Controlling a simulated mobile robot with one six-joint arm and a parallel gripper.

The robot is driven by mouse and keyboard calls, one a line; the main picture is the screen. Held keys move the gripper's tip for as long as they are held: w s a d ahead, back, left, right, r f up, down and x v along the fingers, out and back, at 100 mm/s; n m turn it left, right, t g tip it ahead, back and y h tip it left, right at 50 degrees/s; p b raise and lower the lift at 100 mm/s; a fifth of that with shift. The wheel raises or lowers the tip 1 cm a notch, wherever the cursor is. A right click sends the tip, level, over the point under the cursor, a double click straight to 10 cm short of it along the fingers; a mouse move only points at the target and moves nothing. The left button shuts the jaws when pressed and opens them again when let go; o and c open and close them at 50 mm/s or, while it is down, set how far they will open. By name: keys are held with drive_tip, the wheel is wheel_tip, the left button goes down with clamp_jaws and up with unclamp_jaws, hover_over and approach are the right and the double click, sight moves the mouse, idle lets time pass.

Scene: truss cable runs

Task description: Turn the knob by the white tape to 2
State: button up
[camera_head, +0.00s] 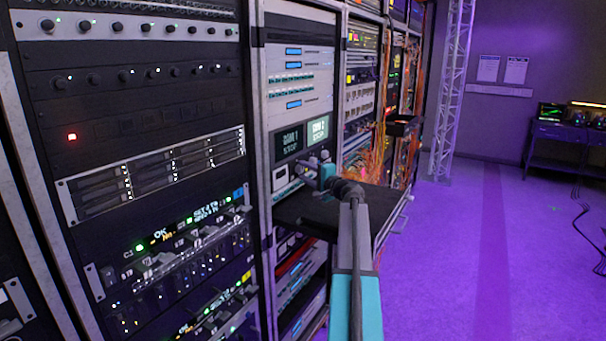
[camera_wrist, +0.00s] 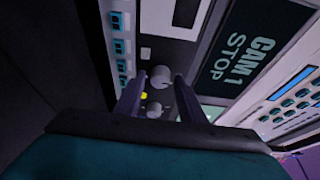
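A second grey knob (camera_wrist: 154,109) is below, beside a small yellow patch (camera_wrist: 144,96). My gripper (camera_wrist: 161,76) is open, with one finger on each side of the upper knob and small gaps showing. I cannot tell how deep the fingertips reach. The knob's pointer and the numbers are too small to read. In the head view my gripper (camera_head: 312,168) is at the rack panel; it hides the knobs.
A display reading CAM 1 STOP (camera_wrist: 240,50) is right of the knobs in the wrist view. A black shelf (camera_head: 315,209) juts out below my gripper. Racks with cables line the left.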

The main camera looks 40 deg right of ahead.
drive_tip(key=c, duration=0.7)
drive_tip(key=shift+a, duration=0.45)
drive_tip(key=shift+c, duration=0.3)
drive_tip(key=shift+d, duration=0.3)
drive_tip(key=shift+d+r+p, duration=0.15)
drive_tip(key=shift+r+p, duration=0.1)
drive_tip(key=shift+p, duration=0.15)
drive_tip(key=m+p, duration=0.1)
drive_tip(key=p, duration=0.1)
drive_tip(key=m+g+p, duration=0.1)
drive_tip(key=shift+d+r+m+p, duration=0.15)
drive_tip(key=shift+r+m+p, duration=0.15)
drive_tip(key=shift+r+p, duration=0.1)
drive_tip(key=shift+d+f+m+g+y+p, duration=0.15)
drive_tip(key=shift+m+g+y+p, duration=0.4)
drive_tip(key=shift+m+p, duration=1.1)
drive_tip(key=shift+d+r+m+g+y+p, duration=0.1)
drive_tip(key=shift+m+g+y+p, duration=0.65)
drive_tip(key=shift+p, duration=1.6)
drive_tip(key=shift+f, duration=0.1)
drive_tip(key=shift+s+f+m, duration=0.1)
drive_tip(key=shift+m, duration=0.2)
